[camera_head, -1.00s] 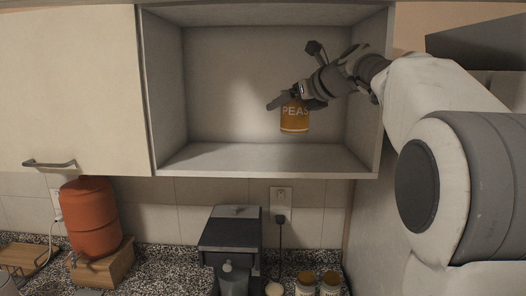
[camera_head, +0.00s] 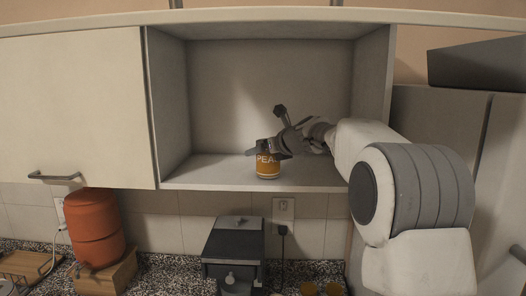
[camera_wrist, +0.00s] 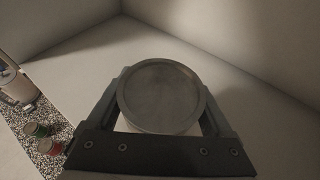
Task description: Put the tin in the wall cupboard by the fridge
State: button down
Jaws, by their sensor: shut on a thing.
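The tin (camera_head: 267,172) is orange with a white "PEAS" label and stands upright inside the open wall cupboard (camera_head: 183,175), low at its shelf floor. I cannot tell for sure whether its base touches the floor. My gripper (camera_head: 266,150) is shut on the upper part of the tin, reaching in from the right. In the wrist view the tin's round grey metal lid (camera_wrist: 161,97) sits between the two fingers of my gripper (camera_wrist: 162,100). The cupboard's open compartment is otherwise empty.
A closed cream cupboard door (camera_head: 75,105) is to the left. Below is a speckled counter with an orange canister (camera_head: 94,228), a dark appliance (camera_head: 233,245) and small jars (camera_head: 310,289). A tall grey unit (camera_head: 440,135), perhaps the fridge, stands at the right. The shelf left of the tin is clear.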

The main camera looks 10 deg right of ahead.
jog(key=shift+f, duration=0.1)
grip_release()
jog(key=shift+f, duration=0.1)
jog(key=shift+s+r, duration=0.2)
jog(key=b+v, duration=0.2)
jog(key=v, duration=0.9)
jog(key=shift+s+d+b, duration=0.2)
jog(key=shift+s+b, duration=0.1)
jog(key=shift+b, duration=0.05)
